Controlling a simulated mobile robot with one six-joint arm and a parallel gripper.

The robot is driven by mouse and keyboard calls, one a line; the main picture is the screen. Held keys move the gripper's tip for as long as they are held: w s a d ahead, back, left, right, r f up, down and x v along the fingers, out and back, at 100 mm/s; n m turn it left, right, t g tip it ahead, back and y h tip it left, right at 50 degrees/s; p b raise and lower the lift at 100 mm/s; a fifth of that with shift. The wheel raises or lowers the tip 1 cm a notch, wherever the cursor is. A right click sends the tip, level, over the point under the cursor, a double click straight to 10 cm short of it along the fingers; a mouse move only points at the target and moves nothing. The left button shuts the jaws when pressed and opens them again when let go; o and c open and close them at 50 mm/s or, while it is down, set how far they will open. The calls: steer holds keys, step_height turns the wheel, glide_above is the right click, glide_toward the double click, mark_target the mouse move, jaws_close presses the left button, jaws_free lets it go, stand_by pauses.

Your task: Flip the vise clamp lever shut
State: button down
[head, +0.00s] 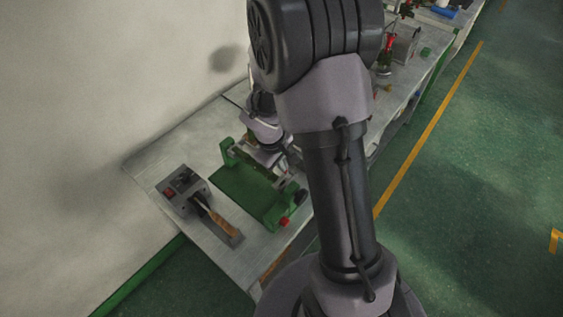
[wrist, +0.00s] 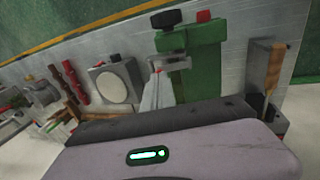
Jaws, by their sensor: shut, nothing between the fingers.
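A green vise (head: 248,191) stands on the near part of the bench in the head view. It has a red knob (head: 284,221) and a black knob (head: 300,196) at its front right end. In the wrist view the green vise (wrist: 203,62) shows at top centre, with the black knob (wrist: 166,18) beside the red knob (wrist: 204,16). I cannot make out clearly which part is the clamp lever. My gripper (wrist: 158,72) is shut and empty, its fingers close to the vise's dark bar; touching cannot be told. In the head view my arm partly hides the gripper and vise.
A grey device with a wooden handle (head: 218,219) sits left of the vise on the bench (head: 160,163). The wrist view shows a grey box with a round white face (wrist: 112,83) and red pieces (wrist: 74,80). A wall (head: 90,90) runs behind.

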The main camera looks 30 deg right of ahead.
steer(key=shift+w+d+f+b, duration=0.2)
steer(key=shift+d+f+b, duration=0.3)
steer(key=shift+b, duration=0.1)
steer(key=shift+w+d+f+b, duration=0.15)
steer(key=shift+d+f+b, duration=0.2)
steer(key=shift+d+b, duration=0.15)
steer(key=shift+r, duration=0.2)
steer(key=shift+a, duration=0.15)
